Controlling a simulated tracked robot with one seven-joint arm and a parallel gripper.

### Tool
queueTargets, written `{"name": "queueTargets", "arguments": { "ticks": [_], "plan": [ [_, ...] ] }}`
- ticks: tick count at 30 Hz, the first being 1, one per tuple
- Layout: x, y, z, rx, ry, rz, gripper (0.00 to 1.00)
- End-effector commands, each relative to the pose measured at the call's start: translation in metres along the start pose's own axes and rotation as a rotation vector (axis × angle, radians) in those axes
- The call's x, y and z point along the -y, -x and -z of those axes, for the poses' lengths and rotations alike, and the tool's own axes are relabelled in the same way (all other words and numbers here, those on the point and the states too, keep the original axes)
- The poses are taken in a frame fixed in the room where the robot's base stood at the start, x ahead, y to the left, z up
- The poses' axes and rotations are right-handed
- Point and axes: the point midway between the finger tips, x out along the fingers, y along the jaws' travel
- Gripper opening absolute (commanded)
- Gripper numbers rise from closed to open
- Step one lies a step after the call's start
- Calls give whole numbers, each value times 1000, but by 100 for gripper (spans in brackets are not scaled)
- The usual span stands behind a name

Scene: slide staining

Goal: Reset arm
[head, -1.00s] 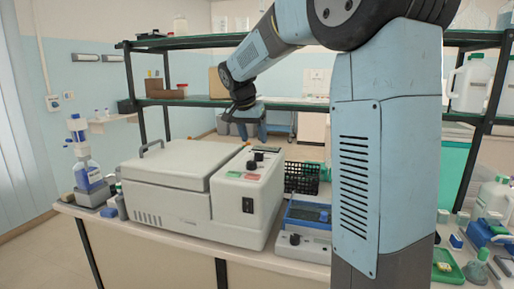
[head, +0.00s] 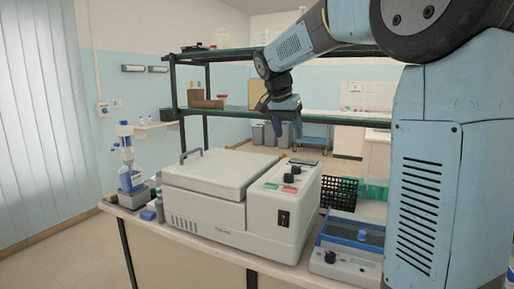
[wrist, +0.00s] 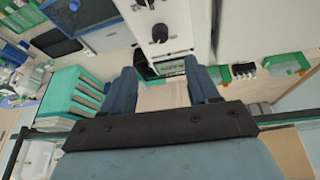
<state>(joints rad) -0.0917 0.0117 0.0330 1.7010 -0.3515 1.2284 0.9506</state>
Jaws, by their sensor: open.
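My gripper (head: 284,118) hangs from my blue arm in the head view, above and behind the white bench machine, in front of the shelf rack. Its jaws are open and nothing shows between them. In the wrist view my gripper's two blue fingers (wrist: 170,88) stand apart, with the machine's control panel (wrist: 163,28) and a pale surface beyond them.
The white lidded machine (head: 240,200) stands on the bench. A blue-topped device (head: 350,240) and a black basket (head: 338,195) are at its right. A bottle with a pump (head: 130,178) stands at the left. The green-edged shelf rack (head: 225,108) runs behind.

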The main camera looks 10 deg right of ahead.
Motion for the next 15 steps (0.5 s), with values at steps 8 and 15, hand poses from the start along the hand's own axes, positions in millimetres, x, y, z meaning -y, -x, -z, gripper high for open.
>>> {"name": "queueTargets", "arguments": {
  "ticks": [8,15],
  "plan": [
    [-38,12,-33,7,102,57,60],
    [-92,17,-90,3,262,145,60]
  ]
}}
